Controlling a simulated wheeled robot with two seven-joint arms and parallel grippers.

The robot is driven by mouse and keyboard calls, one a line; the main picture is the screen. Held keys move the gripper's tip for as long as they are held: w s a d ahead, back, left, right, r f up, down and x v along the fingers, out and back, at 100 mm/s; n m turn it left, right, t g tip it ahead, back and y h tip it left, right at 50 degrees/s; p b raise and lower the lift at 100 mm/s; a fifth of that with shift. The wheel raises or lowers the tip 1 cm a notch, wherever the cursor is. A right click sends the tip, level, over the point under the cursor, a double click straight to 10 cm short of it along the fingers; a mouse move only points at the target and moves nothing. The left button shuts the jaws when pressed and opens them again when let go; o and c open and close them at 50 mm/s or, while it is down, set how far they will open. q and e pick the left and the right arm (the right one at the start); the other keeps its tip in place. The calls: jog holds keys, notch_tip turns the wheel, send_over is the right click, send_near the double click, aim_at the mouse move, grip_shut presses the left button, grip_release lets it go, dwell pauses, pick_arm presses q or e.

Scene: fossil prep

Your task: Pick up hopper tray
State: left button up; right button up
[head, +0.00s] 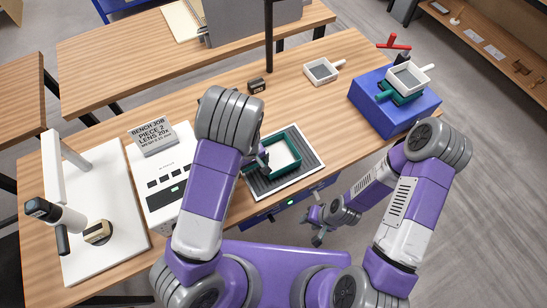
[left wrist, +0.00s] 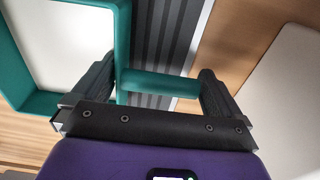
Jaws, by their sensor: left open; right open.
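A teal-rimmed tray (head: 298,151) with a pale inside, which I take as the hopper tray, sits on a dark ribbed pad at the table's front edge. In the left wrist view the tray (left wrist: 122,45) is at the upper left, and its teal handle (left wrist: 160,83) extends between my fingers. My left gripper (head: 262,159) is open at the tray's left side; its fingers also show in the left wrist view (left wrist: 155,90), one on each side of the handle. Contact cannot be told. My right gripper (head: 317,228) is open and empty, below the table's front edge.
A blue box (head: 400,118) at the right carries a white tray (head: 408,77) over a teal one. A white handled tray (head: 321,71) lies behind. A sign (head: 152,137), a white device (head: 165,178) and a microscope-like stand (head: 55,165) fill the left.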

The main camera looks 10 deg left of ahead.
pick_arm(q)
jog(key=shift+c, duration=0.2)
jog(key=shift+w, duration=0.1)
jog(key=c, duration=1.1)
notch_tip(320, 180, up, 10)
jog(key=shift+r+p, duration=0.1)
jog(key=shift+p, duration=0.6)
